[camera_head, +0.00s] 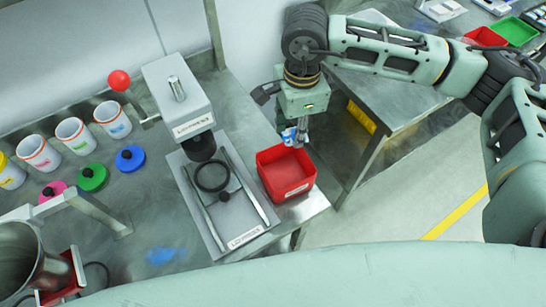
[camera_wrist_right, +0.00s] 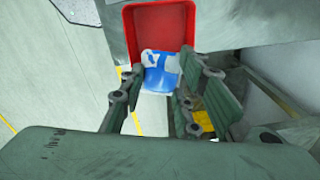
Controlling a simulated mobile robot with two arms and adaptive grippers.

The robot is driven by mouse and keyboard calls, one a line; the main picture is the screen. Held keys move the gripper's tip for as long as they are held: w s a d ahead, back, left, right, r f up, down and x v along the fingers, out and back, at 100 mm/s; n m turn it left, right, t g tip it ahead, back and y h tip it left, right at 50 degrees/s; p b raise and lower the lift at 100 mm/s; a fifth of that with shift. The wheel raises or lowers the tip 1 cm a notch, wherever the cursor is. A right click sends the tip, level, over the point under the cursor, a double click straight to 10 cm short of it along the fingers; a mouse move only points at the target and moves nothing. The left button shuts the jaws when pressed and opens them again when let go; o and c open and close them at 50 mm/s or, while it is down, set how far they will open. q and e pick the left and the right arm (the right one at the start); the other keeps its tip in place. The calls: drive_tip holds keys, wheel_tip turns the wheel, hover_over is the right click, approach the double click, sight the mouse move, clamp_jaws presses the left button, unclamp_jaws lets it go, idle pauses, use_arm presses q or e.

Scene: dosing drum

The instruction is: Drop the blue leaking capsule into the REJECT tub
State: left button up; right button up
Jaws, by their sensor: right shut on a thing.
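The capsule (camera_head: 288,136) is blue with white patches. My right gripper (camera_head: 297,141) is shut on it and holds it at the back edge of a red tub (camera_head: 287,174). The tub stands at the bench's right end; the writing on its label is too small to read. In the right wrist view the capsule (camera_wrist_right: 161,76) sits between the fingers, overlapping the tub's rim (camera_wrist_right: 130,62) in the picture. The gap between capsule and tub cannot be judged. My left gripper is not in view.
A press-like device (camera_head: 184,98) with a grey base tray (camera_head: 207,217) stands left of the tub. Several white cups and coloured lids are at the left. A blue smear (camera_head: 165,255) marks the bench. A second table (camera_head: 385,95) stands behind at the right, across a gap.

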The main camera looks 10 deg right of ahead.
drive_tip(key=f, duration=0.1)
drive_tip(key=s+f+b, duration=0.1)
drive_tip(key=f, duration=0.1)
drive_tip(key=shift+d, duration=0.1)
wheel_tip(320, 180, down, 3)
drive_tip(key=shift+w+r+b, duration=0.15)
drive_tip(key=shift+r+b, duration=0.05)
drive_tip(key=shift+b, duration=0.1)
drive_tip(key=o, duration=0.4)
drive_tip(key=shift+c, duration=0.2)
drive_tip(key=o, duration=0.5)
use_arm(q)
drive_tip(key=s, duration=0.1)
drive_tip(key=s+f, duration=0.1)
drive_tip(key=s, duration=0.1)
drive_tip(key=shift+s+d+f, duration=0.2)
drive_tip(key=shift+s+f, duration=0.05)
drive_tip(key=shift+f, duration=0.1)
use_arm(e)
wheel_tip(320, 180, up, 12)
